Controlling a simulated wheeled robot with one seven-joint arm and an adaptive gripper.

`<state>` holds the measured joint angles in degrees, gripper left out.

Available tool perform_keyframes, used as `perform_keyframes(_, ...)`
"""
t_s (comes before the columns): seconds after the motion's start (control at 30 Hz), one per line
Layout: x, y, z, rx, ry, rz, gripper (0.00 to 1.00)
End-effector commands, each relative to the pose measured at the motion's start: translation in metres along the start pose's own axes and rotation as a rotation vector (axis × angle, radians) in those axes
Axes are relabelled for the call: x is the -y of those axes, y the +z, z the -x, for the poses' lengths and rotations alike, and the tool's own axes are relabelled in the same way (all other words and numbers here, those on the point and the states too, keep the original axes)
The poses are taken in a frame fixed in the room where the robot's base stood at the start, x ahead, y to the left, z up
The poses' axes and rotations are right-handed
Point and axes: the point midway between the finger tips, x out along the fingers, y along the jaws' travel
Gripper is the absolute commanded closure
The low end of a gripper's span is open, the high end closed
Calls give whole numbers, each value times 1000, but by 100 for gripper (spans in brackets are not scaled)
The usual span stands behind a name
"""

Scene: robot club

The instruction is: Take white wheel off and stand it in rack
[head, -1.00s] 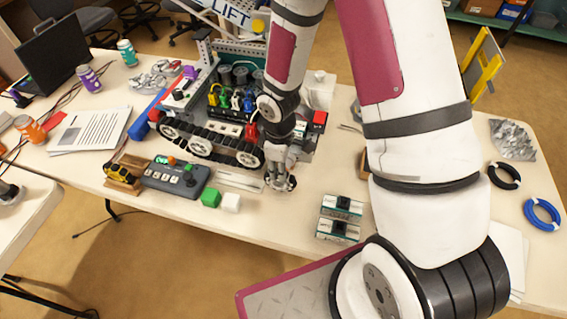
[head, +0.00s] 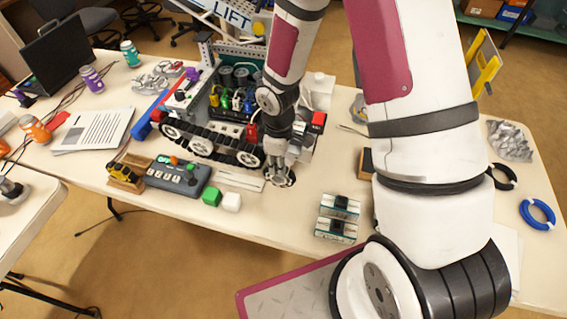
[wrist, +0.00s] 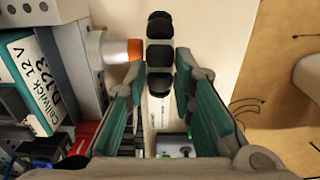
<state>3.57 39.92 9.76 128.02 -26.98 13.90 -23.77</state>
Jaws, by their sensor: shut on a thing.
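My gripper (head: 280,180) is low beside the front right corner of the tracked robot (head: 215,140). In the wrist view my gripper (wrist: 160,85) has its two teal-padded fingers on either side of a wheel (wrist: 160,53), which shows edge-on as a ribbed black tread. In the head view the wheel (head: 285,182) is a dark ring with a pale middle, partly hidden by the fingers. A pale hub with an orange-brown ring (wrist: 134,50) lies close against the wheel's left side; whether they touch is unclear. No rack is clearly identifiable; a small wooden stand (head: 122,184) holds yellow and black pieces.
A partly hidden wooden-edged block (head: 366,163) is near my arm. The table edge is close in front.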

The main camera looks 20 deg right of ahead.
Motion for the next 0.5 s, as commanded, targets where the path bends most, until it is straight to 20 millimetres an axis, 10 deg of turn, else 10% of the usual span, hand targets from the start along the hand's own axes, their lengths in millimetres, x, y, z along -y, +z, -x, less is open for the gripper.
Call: perform_keyframes(0.5, 0, 0, 20, -1, 1, -2, 100)
